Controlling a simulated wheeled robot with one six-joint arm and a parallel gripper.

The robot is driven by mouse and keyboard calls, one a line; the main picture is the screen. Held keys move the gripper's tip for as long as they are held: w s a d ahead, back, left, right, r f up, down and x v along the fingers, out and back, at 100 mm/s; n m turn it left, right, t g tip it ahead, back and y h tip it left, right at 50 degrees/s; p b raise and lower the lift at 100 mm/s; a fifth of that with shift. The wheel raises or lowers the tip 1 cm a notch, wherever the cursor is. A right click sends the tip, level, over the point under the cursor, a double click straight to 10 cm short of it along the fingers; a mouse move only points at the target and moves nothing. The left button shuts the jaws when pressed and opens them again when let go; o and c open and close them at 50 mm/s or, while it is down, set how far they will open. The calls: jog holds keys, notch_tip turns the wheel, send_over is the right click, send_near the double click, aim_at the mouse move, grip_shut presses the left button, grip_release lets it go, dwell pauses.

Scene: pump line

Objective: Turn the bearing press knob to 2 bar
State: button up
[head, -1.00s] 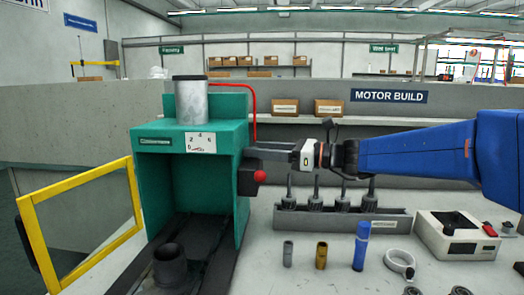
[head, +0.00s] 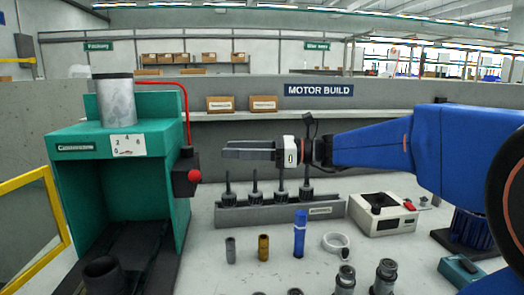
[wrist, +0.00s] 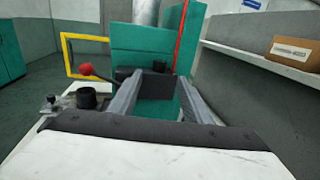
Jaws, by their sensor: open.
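The bearing press is a green machine (head: 165,105) at the left of the head view, with a grey cylinder (head: 116,102) on top. A small white dial (head: 128,145) on its front carries a scale from 0; its pointer is too small to read. A black block (head: 186,168) with a red ball (head: 194,176) is on its right side. I cannot tell which part is the pressure knob. My gripper (head: 224,149) is open and empty, to the right of the press in the head view. In the wrist view, the black block (wrist: 157,79) appears between the open fingers (wrist: 160,84).
A yellow frame (head: 60,207) stands open left of the press. A grey rack (head: 285,212) with several dark upright parts lies below my gripper. A blue cylinder (head: 299,235), small sleeves and a white device (head: 383,215) are on the bench. A grey wall is behind.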

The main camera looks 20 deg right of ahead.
jog(key=v, duration=0.6)
dwell(0.6)
